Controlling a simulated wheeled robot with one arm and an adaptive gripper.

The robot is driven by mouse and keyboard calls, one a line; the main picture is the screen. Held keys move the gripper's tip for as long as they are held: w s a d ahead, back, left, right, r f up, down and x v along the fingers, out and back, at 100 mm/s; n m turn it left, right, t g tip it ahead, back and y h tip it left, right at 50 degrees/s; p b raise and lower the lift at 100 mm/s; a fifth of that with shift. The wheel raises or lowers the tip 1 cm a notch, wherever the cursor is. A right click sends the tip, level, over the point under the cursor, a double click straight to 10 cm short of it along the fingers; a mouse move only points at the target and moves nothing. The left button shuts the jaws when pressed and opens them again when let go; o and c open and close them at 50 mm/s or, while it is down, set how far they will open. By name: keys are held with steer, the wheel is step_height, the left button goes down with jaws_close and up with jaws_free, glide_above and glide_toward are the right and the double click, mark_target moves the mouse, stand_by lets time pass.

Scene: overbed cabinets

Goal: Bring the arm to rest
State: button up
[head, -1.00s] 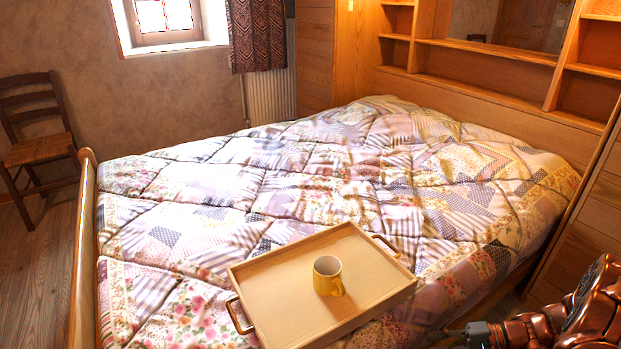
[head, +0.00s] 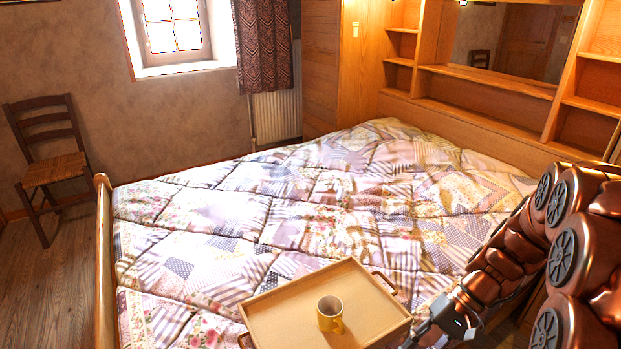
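My copper-coloured arm comes in from the right side of the head view, bent at its joints. My gripper (head: 425,335) is dark and small at the lower right, by the right edge of the tray (head: 275,318). I cannot tell whether it touches the tray or whether its fingers are open. A yellow mug (head: 330,315) stands upright on the tray, apart from my gripper. The tray lies on the bed, and its front edge is cut off by the frame.
The bed (head: 290,215) with a patchwork quilt fills the middle. A wooden footboard (head: 104,260) stands at its left and a chair (head: 50,165) beyond it. Shelving (head: 480,85) runs behind the bed at the right. Floor (head: 55,285) is clear at the left.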

steer(key=s+a+r+n+h+p, duration=0.1)
steer(key=s+r+h+p, duration=0.3)
steer(key=s+r+p, duration=0.3)
steer(key=s+a+r+n+t+h+p, duration=0.1)
steer(key=s+r+h+p, duration=0.2)
steer(key=s+r+p, duration=0.5)
steer(key=shift+s+r+n+t+h, duration=0.35)
steer(key=shift+s+r, duration=0.45)
steer(key=shift+r, duration=3.95)
steer(key=shift+a, duration=0.1)
